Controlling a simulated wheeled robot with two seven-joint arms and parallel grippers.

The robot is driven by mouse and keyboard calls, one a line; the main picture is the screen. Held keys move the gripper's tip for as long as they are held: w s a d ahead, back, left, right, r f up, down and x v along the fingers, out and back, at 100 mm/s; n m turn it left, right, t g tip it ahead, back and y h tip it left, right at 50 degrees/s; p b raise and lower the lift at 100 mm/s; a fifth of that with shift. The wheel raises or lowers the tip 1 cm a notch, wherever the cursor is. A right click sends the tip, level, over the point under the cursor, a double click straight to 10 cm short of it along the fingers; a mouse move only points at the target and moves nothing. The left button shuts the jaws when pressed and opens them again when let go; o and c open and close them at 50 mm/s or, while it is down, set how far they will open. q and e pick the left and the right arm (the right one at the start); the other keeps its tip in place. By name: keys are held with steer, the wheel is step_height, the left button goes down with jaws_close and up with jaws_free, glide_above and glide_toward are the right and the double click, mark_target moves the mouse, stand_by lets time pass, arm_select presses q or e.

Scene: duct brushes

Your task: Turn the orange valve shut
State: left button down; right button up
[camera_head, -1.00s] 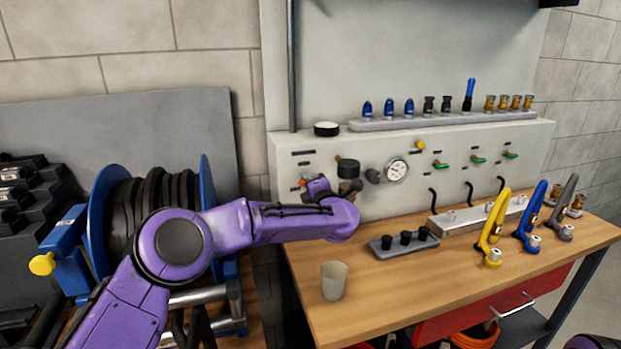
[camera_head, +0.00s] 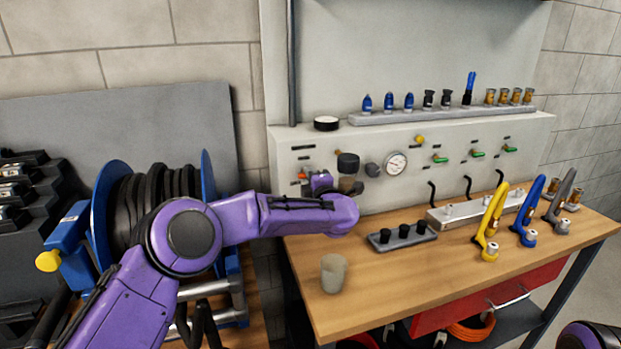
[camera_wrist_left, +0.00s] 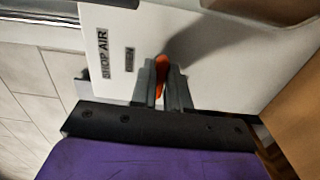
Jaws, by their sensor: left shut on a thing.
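The orange valve (camera_wrist_left: 161,70) shows in the left wrist view as a narrow orange handle between the two fingers of my left gripper (camera_wrist_left: 162,88), which is shut on it. The handle stands in front of the white panel, beside a "SHOP AIR" label (camera_wrist_left: 104,55). In the head view a small piece of the orange valve (camera_head: 302,175) shows at the left end of the panel. My left gripper (camera_head: 308,185) is there too, partly hidden by my own wrist. My right gripper is not in view.
Below on the bench are a cup (camera_head: 333,273) and a grey tray (camera_head: 402,238) with black pieces. A hose reel (camera_head: 112,220) stands left, behind my arm.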

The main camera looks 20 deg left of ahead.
arm_select(q)
steer(key=c, duration=1.1)
jaws_free()
steer(key=shift+d, duration=0.15)
steer(key=shift+c, duration=0.2)
steer(key=b+v, duration=0.2)
steer(key=v, duration=0.8)
steer(key=shift+s+d+b, duration=0.25)
steer(key=shift+b, duration=0.15)
